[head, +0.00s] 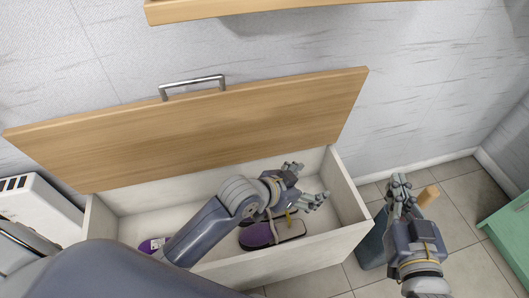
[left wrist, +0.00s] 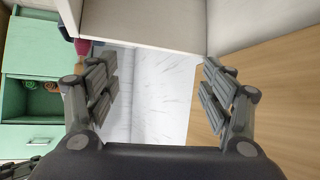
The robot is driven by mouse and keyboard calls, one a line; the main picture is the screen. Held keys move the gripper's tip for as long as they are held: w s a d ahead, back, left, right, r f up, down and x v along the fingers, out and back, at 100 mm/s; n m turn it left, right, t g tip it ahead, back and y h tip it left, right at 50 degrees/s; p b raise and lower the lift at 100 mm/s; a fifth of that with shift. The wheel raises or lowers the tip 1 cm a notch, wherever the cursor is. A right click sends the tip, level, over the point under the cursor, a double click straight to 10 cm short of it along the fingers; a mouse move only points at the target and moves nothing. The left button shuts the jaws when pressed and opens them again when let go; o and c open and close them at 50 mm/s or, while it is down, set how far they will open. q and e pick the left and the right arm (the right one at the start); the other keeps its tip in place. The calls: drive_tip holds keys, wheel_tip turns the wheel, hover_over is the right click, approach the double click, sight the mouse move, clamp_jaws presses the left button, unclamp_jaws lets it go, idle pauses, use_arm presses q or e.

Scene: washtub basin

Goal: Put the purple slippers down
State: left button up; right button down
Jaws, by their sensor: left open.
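One purple slipper (head: 262,236) with a dark sole edge lies in the open white drawer (head: 345,195), partly covered by my left forearm and gripper. A second purple piece (head: 152,245), seemingly the other slipper, shows at the drawer's left, mostly hidden behind my arm. My left gripper (head: 304,184) is over the drawer's right part, its fingers spread and nothing between them. In the left wrist view it also shows open and empty (left wrist: 158,88). My right gripper (head: 400,187) is outside the drawer to the right, above the floor; its finger opening is unclear.
The drawer's wooden front panel (head: 210,125) with a metal handle (head: 192,84) rises along its far side. A dark blue-grey bin-like object (head: 372,240) stands right of the drawer. A green cabinet (head: 510,235) is at far right. Tiled floor (head: 460,200) lies between.

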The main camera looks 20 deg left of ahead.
use_arm(q)
drive_tip(key=s+a+r+n+t+y, duration=0.2)
drive_tip(key=s+a+r+n+t, duration=0.1)
drive_tip(key=a+r+t, duration=0.4)
drive_tip(key=a+r+n, duration=0.1)
drive_tip(key=a+r, duration=0.2)
drive_tip(key=r, duration=0.3)
drive_tip(key=shift+s+r+n+y, duration=0.15)
drive_tip(key=shift+s+n+y, duration=0.15)
drive_tip(key=shift+s+n, duration=0.1)
